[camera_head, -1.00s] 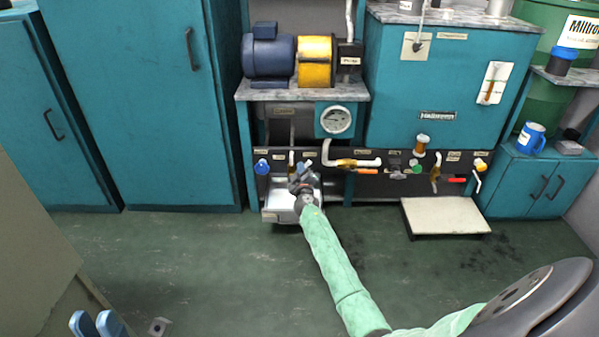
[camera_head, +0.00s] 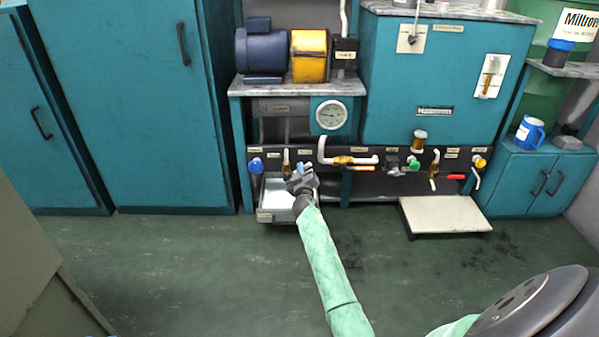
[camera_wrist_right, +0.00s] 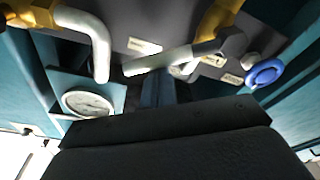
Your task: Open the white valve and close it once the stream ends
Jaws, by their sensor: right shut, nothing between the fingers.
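The white valve has a brass body (camera_wrist_right: 222,18) and a white lever (camera_wrist_right: 160,61) in the right wrist view. The lever lies roughly across the picture, just beyond my finger. In the head view the valve's brass body (camera_head: 286,164) is on the dark panel, left of my right gripper (camera_head: 300,170). My right gripper (camera_wrist_right: 157,88) is shut and empty, with its tips close to the lever; I cannot tell whether they touch. Below stands a metal tray (camera_head: 272,213), partly covered by my gripper. I cannot make out a stream.
A blue valve knob (camera_head: 256,165) is left of the white valve. A white pipe (camera_head: 322,150) and a gauge (camera_head: 331,115) are to its right. A low platform (camera_head: 445,214) stands at right; the front floor is clear.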

